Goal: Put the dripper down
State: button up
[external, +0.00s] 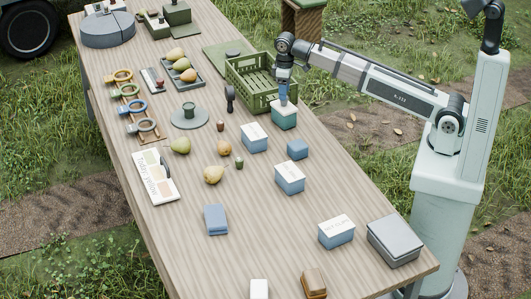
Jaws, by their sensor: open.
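My gripper (284,99) points down at the far right part of the table, right over a teal box (284,119) with a pale top, beside the green crate. Its jaws are open. The fingertips are small here and partly merge with the box, so I cannot tell whether they touch it. I cannot pick out the dripper for certain. Small candidates are a dark upright tool (230,98) left of the crate, a small brown item (220,126) and a small dark green item (239,162).
The slatted green crate (262,101) stands close behind my gripper. Several blue boxes with white labels, such as one (254,143), stand in front. Loose pears (214,174) lie at mid-table. A round grey plate (178,122) holds a green cup.

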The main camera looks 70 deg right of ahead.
notch_tip(320, 180, up, 8)
jog(key=shift+r, duration=0.15)
dwell(0.3)
jog(key=shift+d, duration=0.1)
dwell(0.4)
